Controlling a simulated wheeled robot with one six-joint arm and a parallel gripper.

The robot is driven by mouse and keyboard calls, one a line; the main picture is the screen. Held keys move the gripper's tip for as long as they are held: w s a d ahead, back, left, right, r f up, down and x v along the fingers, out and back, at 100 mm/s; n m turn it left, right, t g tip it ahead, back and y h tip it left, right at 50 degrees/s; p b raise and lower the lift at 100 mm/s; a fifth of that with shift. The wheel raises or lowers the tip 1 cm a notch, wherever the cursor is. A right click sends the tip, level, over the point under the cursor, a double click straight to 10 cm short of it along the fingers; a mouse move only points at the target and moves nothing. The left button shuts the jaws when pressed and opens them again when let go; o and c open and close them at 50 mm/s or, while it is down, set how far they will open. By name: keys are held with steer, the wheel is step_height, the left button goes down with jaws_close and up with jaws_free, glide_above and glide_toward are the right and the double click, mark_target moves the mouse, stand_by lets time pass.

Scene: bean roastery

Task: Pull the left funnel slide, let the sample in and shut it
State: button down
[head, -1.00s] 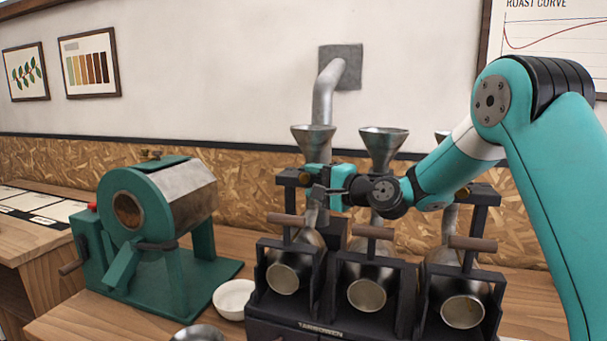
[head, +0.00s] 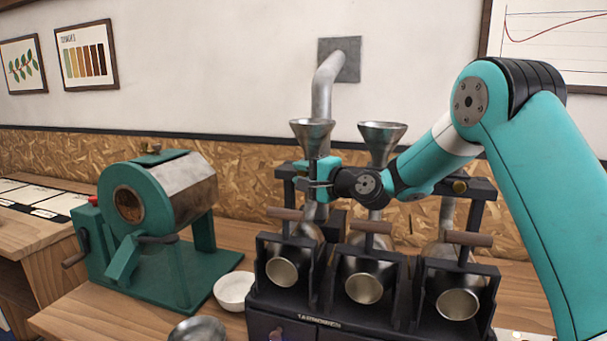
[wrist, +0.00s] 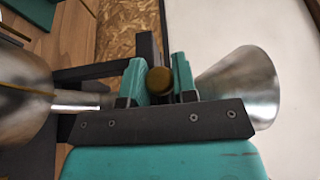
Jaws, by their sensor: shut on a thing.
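The left funnel (head: 312,131) is a steel cone above the left sample drum (head: 283,271). My gripper (head: 312,184) is just below this funnel, in front of its stem. In the wrist view my gripper (wrist: 159,72) has its two teal fingers on either side of a round brass knob (wrist: 159,81), shut on it. The knob is the left slide's handle; in the head view the gripper hides it. The funnel cone (wrist: 242,88) shows at the right of the wrist view, and a metal drum with a narrow neck (wrist: 25,100) at the left. I cannot tell how far the slide is out.
The middle funnel (head: 382,136) stands close right of my gripper, partly behind my arm. A brass knob (head: 460,187) shows on the right. Wooden-handled drums line the roaster's front. A green drum roaster (head: 150,210), white bowl (head: 233,290) and metal bowl (head: 198,330) stand left.

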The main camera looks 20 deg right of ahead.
steer(key=shift+s+a, duration=0.4)
steer(key=shift+s, duration=0.2)
steer(key=shift+s+a, duration=0.35)
steer(key=shift+s, duration=0.25)
steer(key=c, duration=0.9)
jaws_free()
